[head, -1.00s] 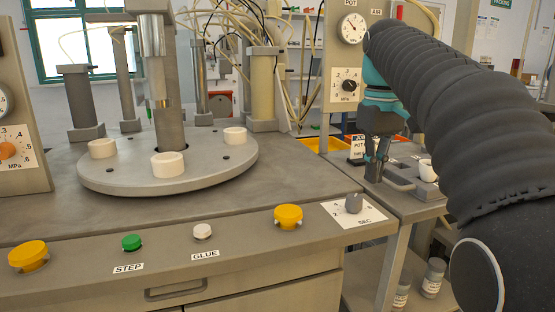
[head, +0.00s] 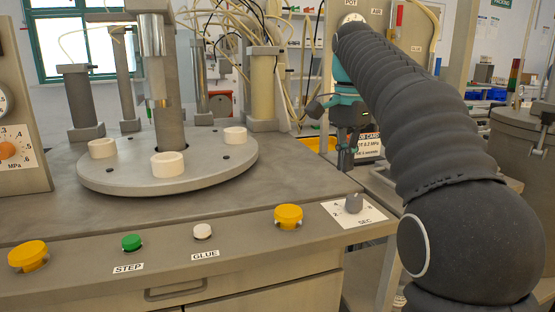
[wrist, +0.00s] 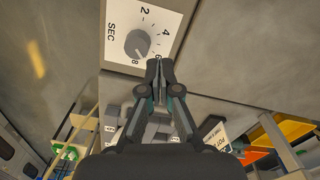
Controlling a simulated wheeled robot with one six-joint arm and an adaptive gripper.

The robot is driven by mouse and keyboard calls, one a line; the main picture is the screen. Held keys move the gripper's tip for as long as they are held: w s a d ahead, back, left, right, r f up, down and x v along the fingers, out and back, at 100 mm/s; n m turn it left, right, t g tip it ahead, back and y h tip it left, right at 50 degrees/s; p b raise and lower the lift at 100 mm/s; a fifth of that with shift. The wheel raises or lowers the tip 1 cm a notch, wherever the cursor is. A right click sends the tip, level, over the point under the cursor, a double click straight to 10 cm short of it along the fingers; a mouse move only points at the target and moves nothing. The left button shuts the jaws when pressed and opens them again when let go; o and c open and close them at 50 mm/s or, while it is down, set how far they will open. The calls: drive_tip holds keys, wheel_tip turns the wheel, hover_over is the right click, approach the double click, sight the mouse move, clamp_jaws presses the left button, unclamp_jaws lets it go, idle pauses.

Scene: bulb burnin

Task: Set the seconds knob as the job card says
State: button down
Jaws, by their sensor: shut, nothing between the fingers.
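The seconds knob (head: 353,203) is a grey dial on a white SEC plate (head: 345,215) at the front right corner of the bench. In the wrist view the knob (wrist: 138,43) shows with the numbers 2, 4, 6 and 8 around it; its exact setting is hard to tell. My gripper (head: 346,168) points down behind the knob in the head view. In the wrist view my gripper (wrist: 160,64) is shut and empty, its tips beside the plate's edge, apart from the knob. The job card (head: 368,147) is partly hidden by my arm; "0.2 MPa" and "seconds" show.
A yellow button (head: 288,216) sits left of the knob, with a white GLUE button (head: 202,231) and green STEP button (head: 131,242) further left. A round turntable (head: 120,177) with white rings stands behind. An orange bin (wrist: 285,130) shows in the wrist view.

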drive_tip(key=shift+a+f+m+b, duration=0.1)
drive_tip(key=shift+f+m+b, duration=0.7)
drive_tip(key=shift+m, duration=1.8)
drive_tip(key=shift+d+f+m+b, duration=0.1)
drive_tip(key=shift+f+m+b, duration=0.35)
drive_tip(key=shift+f+m, duration=1.4)
drive_tip(key=shift+a+f+m+b, duration=0.15)
drive_tip(key=shift+m+b, duration=0.5)
drive_tip(key=shift+m, duration=2.7)
drive_tip(key=shift+s+p, duration=0.2)
drive_tip(key=shift+p, duration=0.1)
drive_tip(key=shift+s+p, duration=0.15)
drive_tip(key=shift+p, duration=0.8)
drive_tip(key=shift+a+p, duration=0.15)
drive_tip(key=shift+p, duration=0.2)
drive_tip(key=shift+w+a, duration=0.2)
drive_tip(key=shift+w, duration=0.05)
drive_tip(key=shift+r+p, duration=0.3)
drive_tip(key=shift+r, duration=2.65)
